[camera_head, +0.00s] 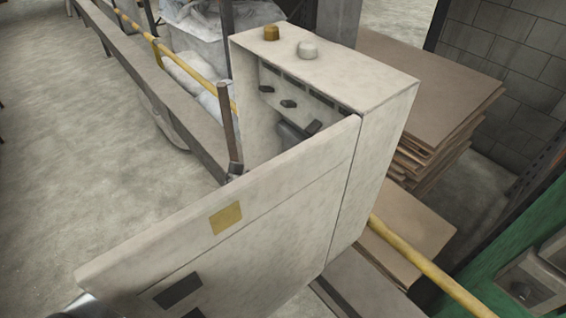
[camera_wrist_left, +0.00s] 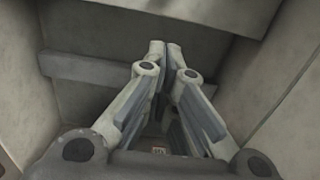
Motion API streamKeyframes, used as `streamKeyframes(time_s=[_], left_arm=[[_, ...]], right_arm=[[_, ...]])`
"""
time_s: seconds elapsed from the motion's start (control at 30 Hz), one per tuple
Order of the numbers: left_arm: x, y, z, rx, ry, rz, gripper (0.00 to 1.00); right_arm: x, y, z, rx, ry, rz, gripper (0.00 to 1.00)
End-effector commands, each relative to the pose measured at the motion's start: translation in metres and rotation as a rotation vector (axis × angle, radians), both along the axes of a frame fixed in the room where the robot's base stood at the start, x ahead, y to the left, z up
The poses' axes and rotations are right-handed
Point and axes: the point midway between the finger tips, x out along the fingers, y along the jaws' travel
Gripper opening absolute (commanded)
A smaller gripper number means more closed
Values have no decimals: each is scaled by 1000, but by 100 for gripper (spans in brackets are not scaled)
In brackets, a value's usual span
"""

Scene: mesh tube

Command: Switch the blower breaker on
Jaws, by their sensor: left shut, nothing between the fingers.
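The pale cabinet (camera_head: 375,100) stands with its door (camera_head: 255,215) swung open toward me. Inside its upper part is a row of small dark parts, two of them round and knob-like (camera_head: 289,103). I cannot tell which part is the blower breaker. My left gripper (camera_wrist_left: 166,48) is shut and empty in the left wrist view, its fingertips pointing toward a grey bar (camera_wrist_left: 90,70) between pale walls. In the head view a grey and dark shape shows just above the door's edge; I cannot tell if it is my gripper. The door hides the lower interior. My right gripper is not in view.
A yellow knob (camera_head: 271,33) and a white knob (camera_head: 308,49) sit on the cabinet's top. A yellow rail (camera_head: 430,265) runs at right. Stacked brown sheets (camera_head: 440,90) lie behind the cabinet. Green equipment (camera_head: 500,240) stands at far right. Open floor lies at left.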

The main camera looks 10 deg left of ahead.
Motion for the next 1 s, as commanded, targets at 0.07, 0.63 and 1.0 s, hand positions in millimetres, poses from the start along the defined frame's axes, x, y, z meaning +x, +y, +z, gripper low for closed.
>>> streamKeyframes(time_s=[0.07, 0.63, 1.0], left_arm=[[11, -11, 5, -3, -1, 0, 0], [47, -48, 30, 1, -1, -1, 0], [43, -43, 41, 0, 0, 0, 0]], right_arm=[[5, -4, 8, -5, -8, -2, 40], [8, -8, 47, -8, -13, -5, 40], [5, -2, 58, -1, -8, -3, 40]])
